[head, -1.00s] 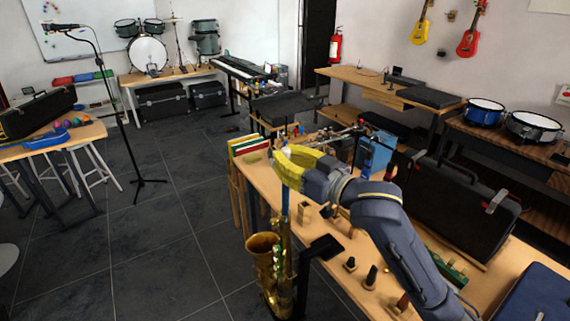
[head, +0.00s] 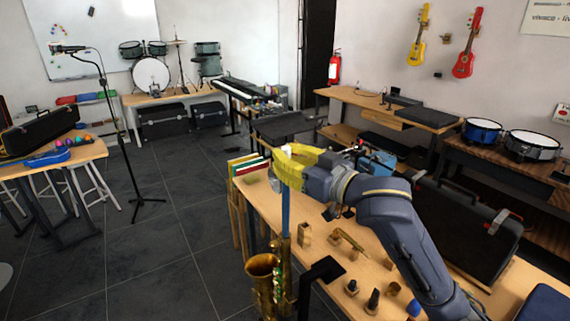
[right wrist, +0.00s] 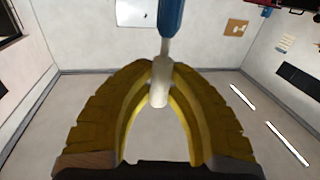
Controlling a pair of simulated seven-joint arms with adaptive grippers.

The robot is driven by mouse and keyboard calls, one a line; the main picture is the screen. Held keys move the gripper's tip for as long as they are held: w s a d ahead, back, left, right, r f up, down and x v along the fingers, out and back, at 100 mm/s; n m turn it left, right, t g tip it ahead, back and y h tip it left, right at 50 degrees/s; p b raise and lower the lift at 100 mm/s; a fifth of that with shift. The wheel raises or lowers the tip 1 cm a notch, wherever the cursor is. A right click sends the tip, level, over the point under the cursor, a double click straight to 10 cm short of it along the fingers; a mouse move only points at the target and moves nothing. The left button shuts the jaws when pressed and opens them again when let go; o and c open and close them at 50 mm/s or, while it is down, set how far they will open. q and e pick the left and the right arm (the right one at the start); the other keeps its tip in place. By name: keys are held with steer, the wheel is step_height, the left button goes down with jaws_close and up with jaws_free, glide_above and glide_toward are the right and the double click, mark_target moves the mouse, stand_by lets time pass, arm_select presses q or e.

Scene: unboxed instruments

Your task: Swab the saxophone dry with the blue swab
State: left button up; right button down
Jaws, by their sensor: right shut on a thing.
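The brass saxophone (head: 262,268) stands upright at the front left edge of the near table, its bell facing up. My right gripper (head: 285,165), with yellow fingers, is above it and shut on the blue swab (head: 286,212). The swab hangs straight down over the saxophone's upper tube. Its lower end meets the tube's top in the picture; I cannot tell how far it is inside. In the right wrist view the swab's pale end (right wrist: 160,85) sits between the fingertips (right wrist: 158,92), with the blue part (right wrist: 171,18) beyond. My left gripper is out of view.
On the near table are a curved brass piece (head: 348,240), a wooden block (head: 305,235), several small dark-topped pieces and a black case (head: 465,225). A black stand arm (head: 322,270) is right of the saxophone. Coloured folders (head: 248,165) stand at the table's far left corner.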

mark_target(288, 211)
steer(key=shift+r, duration=0.35)
steer(key=shift+f, duration=7.55)
steer(key=shift+r, duration=5.05)
